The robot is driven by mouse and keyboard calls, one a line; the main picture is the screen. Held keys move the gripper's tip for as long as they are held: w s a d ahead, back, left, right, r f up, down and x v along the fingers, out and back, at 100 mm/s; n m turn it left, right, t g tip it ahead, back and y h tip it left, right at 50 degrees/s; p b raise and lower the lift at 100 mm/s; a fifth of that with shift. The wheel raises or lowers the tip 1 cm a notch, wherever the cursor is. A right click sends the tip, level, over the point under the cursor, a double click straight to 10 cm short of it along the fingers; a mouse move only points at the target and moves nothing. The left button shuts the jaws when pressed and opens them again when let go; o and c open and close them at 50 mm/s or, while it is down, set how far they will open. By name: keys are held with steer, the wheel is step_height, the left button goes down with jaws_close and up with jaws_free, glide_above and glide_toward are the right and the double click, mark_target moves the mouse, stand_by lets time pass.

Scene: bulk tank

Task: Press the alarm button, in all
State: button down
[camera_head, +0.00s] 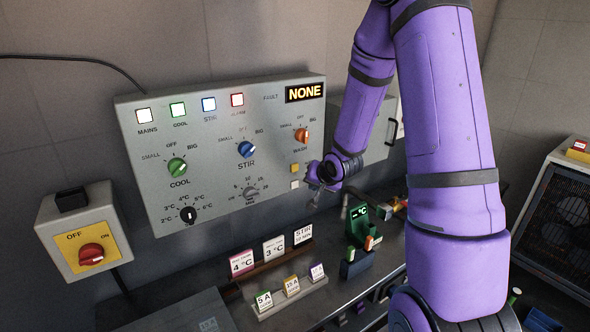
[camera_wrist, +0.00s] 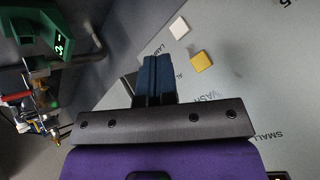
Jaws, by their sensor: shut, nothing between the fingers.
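The grey control panel (camera_head: 225,125) is on the wall in the head view. Two small square buttons are at its lower right, a yellow one (camera_head: 295,168) above a white one (camera_head: 295,184). In the wrist view a label starting "AL" is by the yellow button (camera_wrist: 201,62), and one starting "LAM" is by the white button (camera_wrist: 178,27). My gripper (camera_head: 313,186) is shut and empty, just right of the buttons. In the wrist view its fingertips (camera_wrist: 156,60) lie left of the yellow button and cover part of its label. I see no contact with either button.
The orange wash knob (camera_head: 302,135) is above the buttons. Below, the bench holds label cards (camera_head: 274,248) and a green device (camera_head: 361,222). A red stop knob (camera_head: 92,254) is at left.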

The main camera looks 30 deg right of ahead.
steer(key=w, duration=0.7)
steer(key=shift+a, duration=0.15)
steer(key=shift+w, duration=0.15)
stand_by(1.8)
steer(key=shift+w, duration=0.3)
steer(key=shift+w, duration=0.4)
stand_by(0.8)
steer(key=shift+s, duration=0.85)
steer(key=shift+s, duration=2.5)
steer(key=shift+r, duration=0.1)
